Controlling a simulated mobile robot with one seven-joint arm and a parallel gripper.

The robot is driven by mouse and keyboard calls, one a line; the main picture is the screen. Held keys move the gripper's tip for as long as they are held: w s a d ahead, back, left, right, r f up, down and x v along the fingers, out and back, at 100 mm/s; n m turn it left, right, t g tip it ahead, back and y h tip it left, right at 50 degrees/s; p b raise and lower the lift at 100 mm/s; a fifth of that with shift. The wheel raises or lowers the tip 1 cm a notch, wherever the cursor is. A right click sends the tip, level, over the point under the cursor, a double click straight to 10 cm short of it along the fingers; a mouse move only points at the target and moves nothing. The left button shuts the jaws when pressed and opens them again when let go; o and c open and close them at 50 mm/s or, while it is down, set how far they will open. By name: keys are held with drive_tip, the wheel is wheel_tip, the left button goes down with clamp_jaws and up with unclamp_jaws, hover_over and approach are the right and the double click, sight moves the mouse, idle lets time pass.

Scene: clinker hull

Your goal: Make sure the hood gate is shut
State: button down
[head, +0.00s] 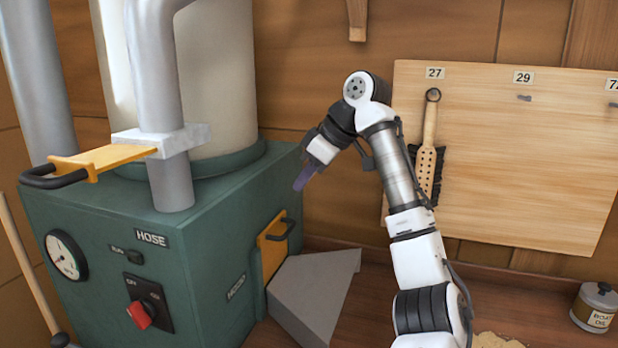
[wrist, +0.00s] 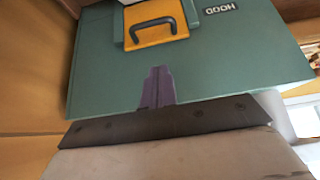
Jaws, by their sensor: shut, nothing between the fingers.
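The hood gate, a yellow plate (head: 272,248) with a black bar handle (head: 282,227), is at the right side of the green machine (head: 215,265). In the wrist view the plate (wrist: 155,30) and its handle (wrist: 152,31) show close beside the label "HOOD" (wrist: 222,8). I cannot tell how far the plate stands out from the machine. My gripper (head: 301,181) is shut and empty, above and apart from the handle. Its purple fingertips (wrist: 158,75) show below the plate in the wrist view.
A second yellow gate (head: 95,162), by the label "HOSE", sticks out left from a pale block on the pipe. A grey wedge-shaped hood (head: 318,290) lies low beside the machine. A brush (head: 427,165) hangs on the wooden board (head: 530,190). An oil can (head: 596,305) stands far right.

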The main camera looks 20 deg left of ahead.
wheel_tip(320, 180, down, 9)
drive_tip(key=a+p, duration=0.1)
drive_tip(key=a, duration=0.2)
drive_tip(key=shift+f+p, duration=0.2)
drive_tip(key=shift+p, duration=0.1)
drive_tip(key=shift+w+d, duration=0.1)
drive_tip(key=shift+f, duration=0.1)
